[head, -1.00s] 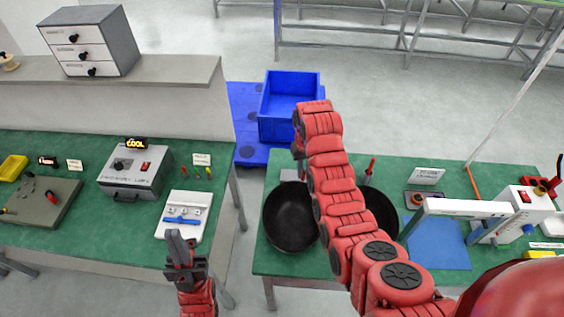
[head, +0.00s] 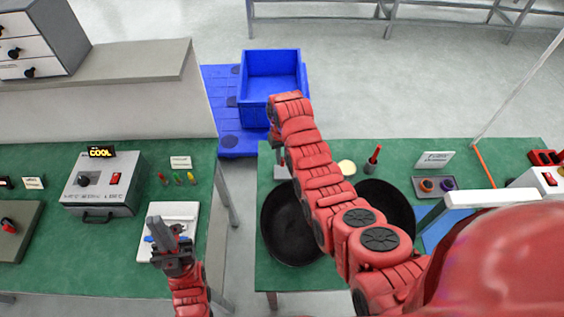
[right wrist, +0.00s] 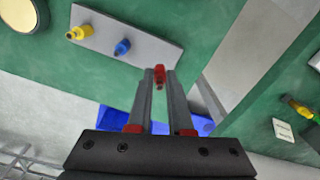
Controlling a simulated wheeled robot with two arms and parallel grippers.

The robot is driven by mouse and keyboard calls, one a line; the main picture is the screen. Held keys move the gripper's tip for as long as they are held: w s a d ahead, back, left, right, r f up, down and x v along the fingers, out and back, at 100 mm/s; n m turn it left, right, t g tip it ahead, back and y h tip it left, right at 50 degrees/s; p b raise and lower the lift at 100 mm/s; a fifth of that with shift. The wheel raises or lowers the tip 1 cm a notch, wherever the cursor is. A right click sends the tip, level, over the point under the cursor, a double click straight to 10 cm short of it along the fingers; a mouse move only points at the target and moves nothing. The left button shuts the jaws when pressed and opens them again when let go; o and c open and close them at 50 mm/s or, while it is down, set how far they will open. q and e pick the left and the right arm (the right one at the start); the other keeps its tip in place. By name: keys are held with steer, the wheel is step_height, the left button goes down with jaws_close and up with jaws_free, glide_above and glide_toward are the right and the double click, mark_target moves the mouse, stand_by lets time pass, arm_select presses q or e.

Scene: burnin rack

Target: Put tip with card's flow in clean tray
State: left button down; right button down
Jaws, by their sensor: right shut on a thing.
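My right gripper (right wrist: 160,90) is shut on a small red tip (right wrist: 159,75), held between its fingertips. In the right wrist view it is beside one end of a grey plate (right wrist: 118,28) with a yellow tip (right wrist: 80,32) and a blue tip (right wrist: 122,47); I cannot tell its height above the table. No tray is clearly marked clean.
Two black bowls (head: 290,232) stand on the right green table, with a pale disc (head: 346,167) and a white card (head: 434,160) behind. A blue bin (head: 272,86) stands beyond the tables. A gap separates the tables. A grey box (head: 104,186) shows "COOL".

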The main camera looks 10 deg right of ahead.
mark_target(282, 166)
steer(key=shift+s+f+p, duration=0.15)
steer(key=shift+f+p, duration=0.15)
steer(key=shift+f, duration=0.2)
step_height(282, 166, down, 2)
steer(key=shift+f+p, duration=0.15)
steer(key=shift+p, duration=0.2)
steer(key=shift+f, duration=0.15)
steer(key=shift+f, duration=0.1)
steer(key=c, duration=1.3)
jaws_free()
steer(key=shift+f, duration=0.1)
steer(key=o, duration=0.5)
steer(key=shift+c, duration=0.2)
